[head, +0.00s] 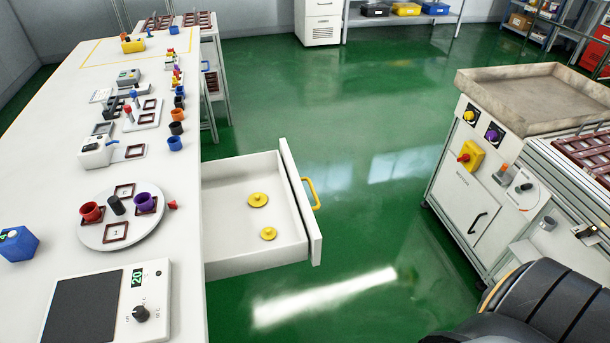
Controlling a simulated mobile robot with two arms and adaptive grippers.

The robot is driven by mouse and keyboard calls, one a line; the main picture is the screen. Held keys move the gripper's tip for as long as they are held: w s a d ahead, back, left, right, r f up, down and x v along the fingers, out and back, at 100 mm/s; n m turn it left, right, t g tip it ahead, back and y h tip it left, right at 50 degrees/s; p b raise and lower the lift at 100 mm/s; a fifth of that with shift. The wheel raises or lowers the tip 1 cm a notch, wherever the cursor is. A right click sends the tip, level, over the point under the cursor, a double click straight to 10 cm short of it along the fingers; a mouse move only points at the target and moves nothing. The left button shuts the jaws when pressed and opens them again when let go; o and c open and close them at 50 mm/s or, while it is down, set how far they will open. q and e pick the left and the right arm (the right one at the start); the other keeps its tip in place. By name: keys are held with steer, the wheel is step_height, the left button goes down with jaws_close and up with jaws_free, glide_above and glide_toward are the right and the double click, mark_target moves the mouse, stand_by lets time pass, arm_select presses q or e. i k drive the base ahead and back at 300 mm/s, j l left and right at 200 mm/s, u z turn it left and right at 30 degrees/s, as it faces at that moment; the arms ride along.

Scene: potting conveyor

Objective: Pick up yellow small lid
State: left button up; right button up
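Two round yellow lids with small knobs lie flat, apart, in an open white drawer (228,229). The smaller yellow lid (268,234) is nearer to me, close to the drawer's near side. The larger yellow lid (258,199) lies farther back, near the middle. Nothing covers either lid. Neither of my grippers shows in the head view. A dark rounded part of my own body fills the bottom right corner, with no fingers visible.
The drawer, with a yellow handle (312,192), juts right from the long white bench (60,190). A round turntable (125,238) with cups and a dial device (142,312) stand on the bench. Green floor (370,210) is free up to a grey cabinet (465,195) at right.

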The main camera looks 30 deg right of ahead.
mark_target(268, 234)
steer(key=l, duration=1.55)
